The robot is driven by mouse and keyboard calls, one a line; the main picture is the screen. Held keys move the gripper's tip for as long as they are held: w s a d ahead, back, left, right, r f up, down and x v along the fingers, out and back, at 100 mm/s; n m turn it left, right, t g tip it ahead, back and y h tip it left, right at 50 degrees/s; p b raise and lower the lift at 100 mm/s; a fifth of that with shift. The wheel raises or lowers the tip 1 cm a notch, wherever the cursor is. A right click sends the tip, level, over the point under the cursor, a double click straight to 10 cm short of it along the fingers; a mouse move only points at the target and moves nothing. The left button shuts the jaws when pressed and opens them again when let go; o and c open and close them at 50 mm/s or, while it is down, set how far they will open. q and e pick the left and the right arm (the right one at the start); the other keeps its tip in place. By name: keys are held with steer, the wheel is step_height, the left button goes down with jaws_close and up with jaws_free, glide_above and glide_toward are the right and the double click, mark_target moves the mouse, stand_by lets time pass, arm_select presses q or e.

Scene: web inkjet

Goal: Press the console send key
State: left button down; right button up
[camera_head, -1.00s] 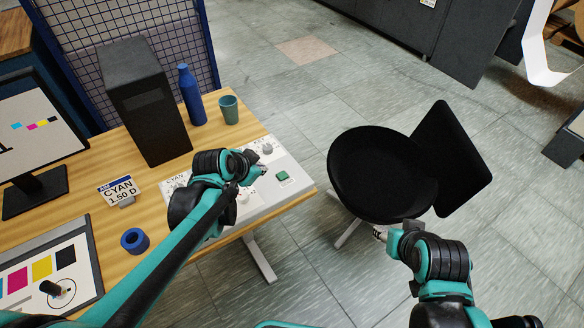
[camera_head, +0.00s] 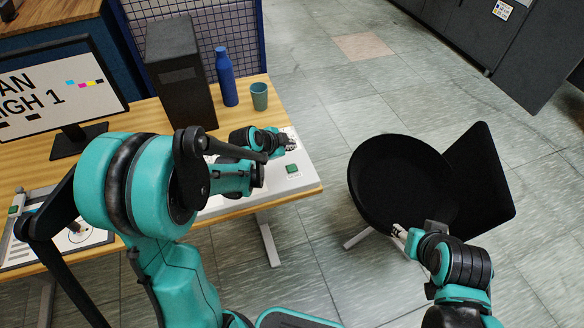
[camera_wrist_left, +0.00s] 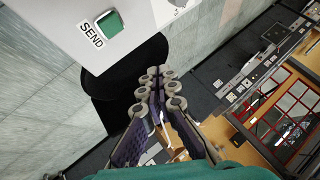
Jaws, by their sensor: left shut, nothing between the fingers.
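The white console (camera_head: 300,182) lies on the right end of the wooden desk, partly hidden by my left arm. Its green send key (camera_head: 293,169) is near the right side; in the left wrist view the key (camera_wrist_left: 108,23) is beside the printed word SEND. My left gripper (camera_head: 289,141) is over the console's far part, beyond the key in the head view. In the left wrist view its fingers (camera_wrist_left: 158,82) are together, empty and apart from the key. My right gripper (camera_head: 399,231) is beside the black chair, away from the console; its finger opening is too small to judge.
A dark tower (camera_head: 178,75), a blue bottle (camera_head: 227,80) and a teal cup (camera_head: 259,97) stand behind the console. A monitor (camera_head: 55,88) is at the left. A black chair (camera_head: 400,185) stands right of the desk, with open floor behind.

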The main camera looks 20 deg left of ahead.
arm_select(q)
steer(key=b, duration=0.6)
glide_above(290, 169)
step_height(290, 169, down, 8)
steer(key=shift+d+r, duration=0.1)
steer(key=shift+r, duration=0.1)
steer(key=shift+f+b, duration=0.5)
steer(key=shift+f, duration=0.1)
steer(key=shift+s+f, duration=0.1)
stand_by(0.4)
steer(key=shift+f+b, duration=0.25)
steer(key=shift+b, duration=0.2)
steer(key=shift+f+b, duration=0.45)
stand_by(0.4)
steer(key=shift+r, duration=0.1)
steer(key=shift+r+p, duration=0.65)
steer(key=shift+r, duration=0.15)
